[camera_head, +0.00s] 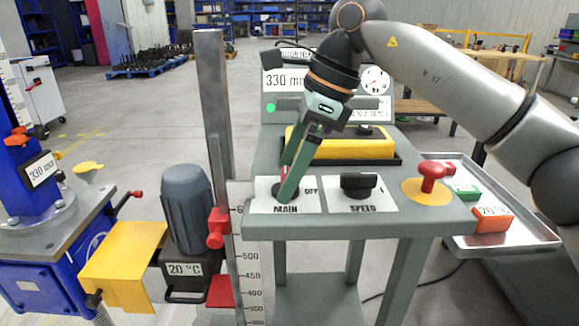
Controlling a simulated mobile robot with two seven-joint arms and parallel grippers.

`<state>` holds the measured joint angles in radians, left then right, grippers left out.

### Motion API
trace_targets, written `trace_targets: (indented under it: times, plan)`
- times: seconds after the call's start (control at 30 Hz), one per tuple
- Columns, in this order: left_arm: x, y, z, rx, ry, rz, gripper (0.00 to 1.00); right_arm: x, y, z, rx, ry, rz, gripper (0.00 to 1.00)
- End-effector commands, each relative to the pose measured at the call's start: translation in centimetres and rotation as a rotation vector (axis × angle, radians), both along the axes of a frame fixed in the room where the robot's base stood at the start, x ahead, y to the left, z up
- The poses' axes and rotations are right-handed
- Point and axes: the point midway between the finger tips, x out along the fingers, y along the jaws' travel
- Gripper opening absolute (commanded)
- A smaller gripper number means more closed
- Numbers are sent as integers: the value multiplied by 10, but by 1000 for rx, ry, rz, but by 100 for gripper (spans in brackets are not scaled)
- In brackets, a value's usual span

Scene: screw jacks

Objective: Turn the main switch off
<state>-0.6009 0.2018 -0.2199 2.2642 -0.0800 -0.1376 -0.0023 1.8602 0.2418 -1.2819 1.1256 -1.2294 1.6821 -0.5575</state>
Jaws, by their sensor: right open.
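The main switch (281,190) sits on the white plate marked MAIN (303,205) at the front left of the grey console. The plate's OFF mark (311,190) is to the right of the switch. My right gripper (285,188) reaches down from the upper right, its green fingers at the switch. The fingers hide most of the switch, so its setting and whether they touch it cannot be told. The right gripper is open. My left gripper is not in view.
The black SPEED knob (359,185) stands right of the main switch. A red knob (432,176) on a yellow disc is further right. A yellow block (345,147) lies behind. A metal tray (520,238) holds green and orange blocks. A grey post (214,110) rises left of the console.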

Motion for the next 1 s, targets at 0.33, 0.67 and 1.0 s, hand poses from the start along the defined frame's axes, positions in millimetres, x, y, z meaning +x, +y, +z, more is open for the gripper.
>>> trace_targets:
  times: [0.33, 0.67, 1.0]
  plan:
    - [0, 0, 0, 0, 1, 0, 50, 0, 0, 0, 0, 0, 0, 68]
    - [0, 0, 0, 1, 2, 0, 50, 0, 0, 0, 0, 1, 0, 31]
    - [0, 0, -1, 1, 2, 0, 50, 0, 0, 0, 0, 1, -8, 14]
